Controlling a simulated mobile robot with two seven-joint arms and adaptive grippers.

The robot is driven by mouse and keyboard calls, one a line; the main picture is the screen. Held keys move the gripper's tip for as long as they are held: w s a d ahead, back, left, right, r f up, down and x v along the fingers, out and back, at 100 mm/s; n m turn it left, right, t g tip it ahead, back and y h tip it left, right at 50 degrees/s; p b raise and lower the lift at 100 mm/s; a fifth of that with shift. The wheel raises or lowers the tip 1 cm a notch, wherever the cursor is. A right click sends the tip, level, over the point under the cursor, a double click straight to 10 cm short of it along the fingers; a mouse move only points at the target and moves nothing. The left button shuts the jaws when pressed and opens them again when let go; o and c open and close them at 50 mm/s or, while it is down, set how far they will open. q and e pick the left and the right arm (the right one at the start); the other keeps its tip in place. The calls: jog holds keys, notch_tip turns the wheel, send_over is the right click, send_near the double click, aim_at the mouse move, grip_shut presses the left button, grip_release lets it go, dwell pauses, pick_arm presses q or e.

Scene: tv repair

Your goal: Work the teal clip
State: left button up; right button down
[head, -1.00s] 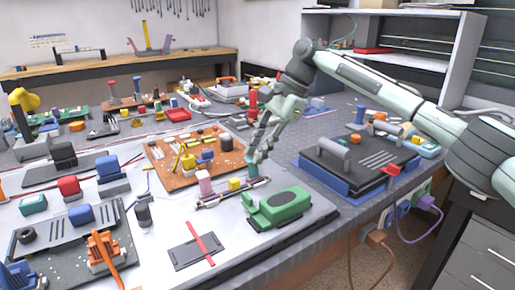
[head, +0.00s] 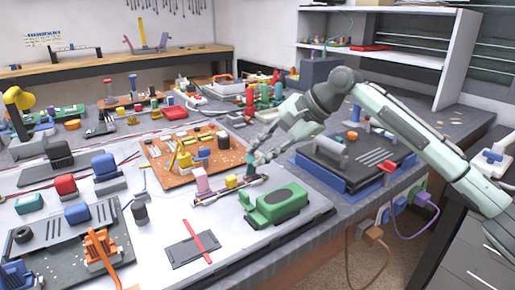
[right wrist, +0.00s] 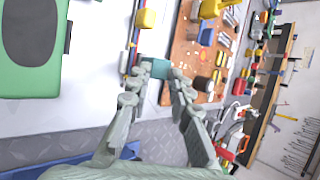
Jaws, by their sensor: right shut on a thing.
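The teal clip (right wrist: 159,69) sits between the fingertips of my right gripper (right wrist: 160,75) in the right wrist view. In the head view the right gripper (head: 252,170) is shut on the teal clip at the right end of a thin strip (head: 215,194). The clip is mostly hidden by the fingers in the head view. I cannot tell whether it is fixed to the strip or apart from it. My left gripper is not in view.
A green device (head: 277,204) lies just in front of the right gripper. An orange-brown circuit board (head: 165,158) with parts lies behind the strip. A dark box on a blue base (head: 345,165) stands to the right. A black plate with a red bar (head: 193,250) lies in front.

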jog(key=shift+s+d+f+t+y, duration=0.15)
jog(key=shift+s+d+t+y, duration=0.25)
jog(key=shift+t+y, duration=0.35)
jog(key=shift+n, duration=0.3)
jog(key=c, duration=1.4)
grip_release()
jog(key=shift+s+f, duration=0.1)
jog(key=v, duration=1.2)
jog(key=shift+s+f, duration=0.1)
